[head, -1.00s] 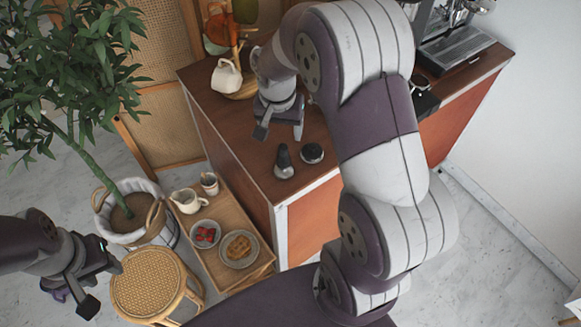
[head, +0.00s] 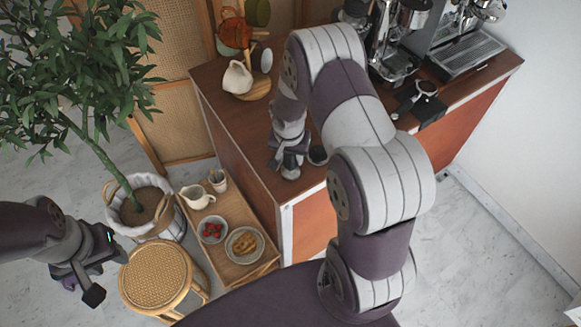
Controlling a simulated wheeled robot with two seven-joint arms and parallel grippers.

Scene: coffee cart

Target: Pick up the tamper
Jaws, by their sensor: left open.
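The tamper (head: 291,173) stands on the near left part of the brown counter. Only its metal base shows clearly; my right gripper hides its handle. My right gripper (head: 286,161) is low over the counter, right at the tamper. I cannot tell whether its fingers are apart or closed on the handle. My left gripper (head: 90,280) is open and empty, off to the lower left beside the round stool, far from the tamper.
A dark round tool (head: 318,156) stands close right of the tamper, partly hidden. A cream jug (head: 237,77) stands further back on the counter (head: 232,128). A coffee machine (head: 466,52) is at the far right. A wooden tray (head: 238,272), rattan stool (head: 158,274) and potted plant (head: 145,208) stand left.

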